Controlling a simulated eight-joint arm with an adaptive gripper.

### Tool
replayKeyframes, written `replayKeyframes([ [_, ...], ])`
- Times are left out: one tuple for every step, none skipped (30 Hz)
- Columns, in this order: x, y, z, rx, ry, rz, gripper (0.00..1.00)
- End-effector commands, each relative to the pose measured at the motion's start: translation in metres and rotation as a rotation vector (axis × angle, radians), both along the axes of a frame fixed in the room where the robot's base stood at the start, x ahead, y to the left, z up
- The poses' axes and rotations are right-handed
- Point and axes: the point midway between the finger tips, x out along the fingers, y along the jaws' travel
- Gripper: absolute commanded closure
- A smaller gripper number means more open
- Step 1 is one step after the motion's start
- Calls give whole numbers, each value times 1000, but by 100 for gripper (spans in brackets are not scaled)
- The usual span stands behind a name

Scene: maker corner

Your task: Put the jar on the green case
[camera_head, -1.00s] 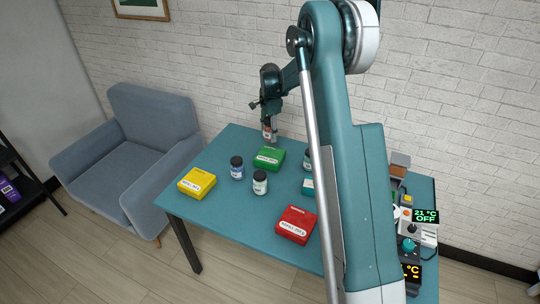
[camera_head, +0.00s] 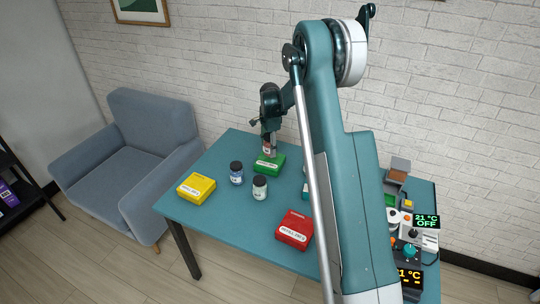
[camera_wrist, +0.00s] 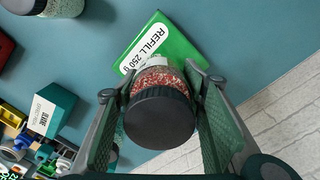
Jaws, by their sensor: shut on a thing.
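My gripper (camera_head: 268,141) is shut on a jar (camera_head: 267,151) with a black lid and red-and-white speckled contents. In the wrist view the jar (camera_wrist: 157,78) stands between the two fingers of the gripper (camera_wrist: 158,88), lid toward the camera. The green case (camera_head: 276,164) lies flat on the table, and the jar is over its top or on it; I cannot tell whether they touch. The green case (camera_wrist: 176,46) also shows beyond the jar in the wrist view, its white label partly hidden by the jar.
Two dark-lidded jars (camera_head: 236,176) (camera_head: 260,189) stand left and in front of the green case. A yellow case (camera_head: 196,188) and a red case (camera_head: 294,229) lie nearer. A teal box (camera_wrist: 51,110) stands close by. My arm hides part of the table's right side, where devices (camera_head: 420,238) stand.

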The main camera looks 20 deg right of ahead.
Motion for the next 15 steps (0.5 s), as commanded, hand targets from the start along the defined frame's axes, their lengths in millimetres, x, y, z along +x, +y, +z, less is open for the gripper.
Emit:
replayKeyframes([
  [0, 0, 0, 0, 0, 0, 78],
  [0, 0, 0, 0, 0, 0, 78],
  [0, 0, 0, 0, 0, 0, 78],
  [0, 0, 1, 0, 0, 0, 78],
  [0, 0, 1, 0, 0, 0, 78],
  [0, 0, 0, 0, 0, 0, 78],
  [0, 0, 0, 0, 0, 0, 78],
  [0, 0, -1, 0, 0, 0, 78],
  [0, 0, -3, 0, 0, 0, 78],
  [0, 0, -5, 0, 0, 0, 78],
  [0, 0, -7, 0, 0, 0, 78],
  [0, 0, -11, 0, 0, 0, 78],
  [0, 0, -14, 0, 0, 0, 78],
  [0, 0, -17, 0, 0, 0, 78],
  [0, 0, -22, 0, 0, 0, 78],
])
